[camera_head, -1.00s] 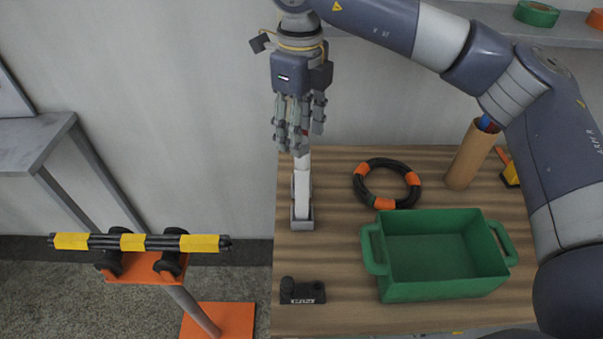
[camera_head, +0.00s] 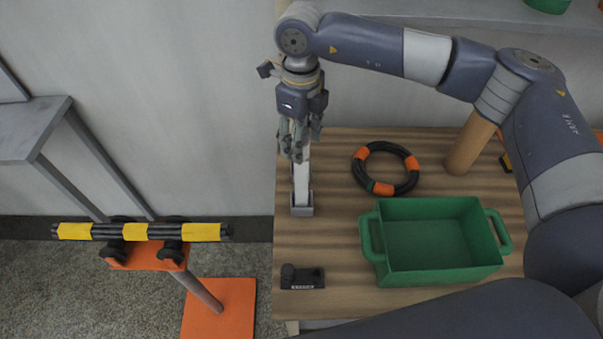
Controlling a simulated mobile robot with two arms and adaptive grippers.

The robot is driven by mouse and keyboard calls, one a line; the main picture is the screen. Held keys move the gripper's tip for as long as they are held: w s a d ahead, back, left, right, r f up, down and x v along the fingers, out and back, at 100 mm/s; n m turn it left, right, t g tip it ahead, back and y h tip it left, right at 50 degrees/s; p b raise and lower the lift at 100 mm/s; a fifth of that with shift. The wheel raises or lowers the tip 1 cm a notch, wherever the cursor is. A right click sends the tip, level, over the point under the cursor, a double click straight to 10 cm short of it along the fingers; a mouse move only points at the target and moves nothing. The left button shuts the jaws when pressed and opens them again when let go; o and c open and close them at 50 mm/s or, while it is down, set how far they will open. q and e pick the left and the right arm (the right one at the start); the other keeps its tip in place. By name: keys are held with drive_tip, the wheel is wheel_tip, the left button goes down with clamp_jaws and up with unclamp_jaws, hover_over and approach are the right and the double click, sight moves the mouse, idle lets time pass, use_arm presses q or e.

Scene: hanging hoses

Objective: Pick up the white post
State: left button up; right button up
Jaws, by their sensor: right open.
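The white post (camera_head: 301,184) stands upright in a small grey holder (camera_head: 301,211) at the left side of the wooden table. My right gripper (camera_head: 294,157) is above it, pointing down, with its fingers at the top of the post. The fingers hide the post's upper end. The gripper is open; I cannot tell whether the fingers touch the post. My left gripper is not in view.
A green bin (camera_head: 438,265) stands at the table's front right. A small black device (camera_head: 302,278) is near the front left. A stand holding yellow-black rods (camera_head: 137,232) is left of the table.

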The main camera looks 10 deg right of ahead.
drive_tip(key=shift+s+f, duration=0.1)
drive_tip(key=shift+f, duration=0.75)
drive_tip(key=shift+c, duration=0.6)
clamp_jaws()
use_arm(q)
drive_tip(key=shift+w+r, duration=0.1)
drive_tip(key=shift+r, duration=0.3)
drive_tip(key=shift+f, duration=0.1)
